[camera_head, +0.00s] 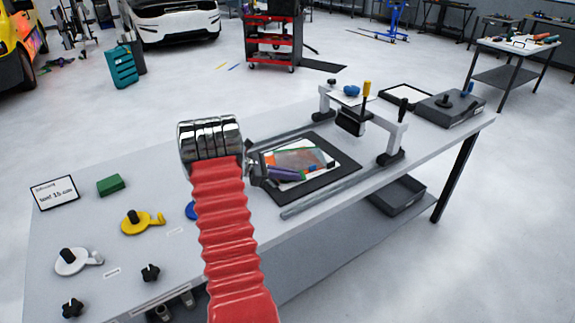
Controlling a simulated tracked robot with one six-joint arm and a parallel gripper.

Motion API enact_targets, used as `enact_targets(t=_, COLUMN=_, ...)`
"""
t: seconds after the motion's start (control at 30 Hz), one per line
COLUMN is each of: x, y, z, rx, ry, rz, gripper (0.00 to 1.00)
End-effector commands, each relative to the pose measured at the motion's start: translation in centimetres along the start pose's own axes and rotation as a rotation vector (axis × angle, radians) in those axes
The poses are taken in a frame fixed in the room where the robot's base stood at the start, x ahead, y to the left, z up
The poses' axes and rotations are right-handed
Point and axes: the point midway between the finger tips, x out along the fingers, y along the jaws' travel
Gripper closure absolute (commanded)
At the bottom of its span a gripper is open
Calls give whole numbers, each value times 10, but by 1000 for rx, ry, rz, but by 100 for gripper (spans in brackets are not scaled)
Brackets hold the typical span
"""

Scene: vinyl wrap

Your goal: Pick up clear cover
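A pale, see-through rectangular piece, which looks like the clear cover (303,160), lies over coloured pieces on a black mat (343,167) on the workbench. Orange, green and purple show at its edges. My red arm and chrome wrist reach up over the bench from the front. My gripper (260,172), small and dark, shows at the right of the wrist, beside the left edge of the coloured pieces. The wrist hides part of it. I cannot tell whether its fingers are open or shut, or whether it touches the cover.
Two rails flank the mat, and a white gantry (392,137) with tools stands at its right. A grey box (450,108) sits at the bench's right end. A green block (111,185), a yellow tool (142,222) and black knobs lie at the left.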

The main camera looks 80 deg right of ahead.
Motion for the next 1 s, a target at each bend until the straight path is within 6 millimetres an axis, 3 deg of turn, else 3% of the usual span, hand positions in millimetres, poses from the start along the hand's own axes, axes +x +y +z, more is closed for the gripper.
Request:
enact_targets(t=0.57, x=-3, y=0, z=9, rx=2, ry=0, rz=-1, gripper=100)
enact_targets(t=0.77, x=-13, y=0, z=36, rx=5, ry=1, rz=0, gripper=100)
enact_targets(t=1.0, x=-32, y=0, z=88, rx=6, ry=1, rz=1, gripper=100)
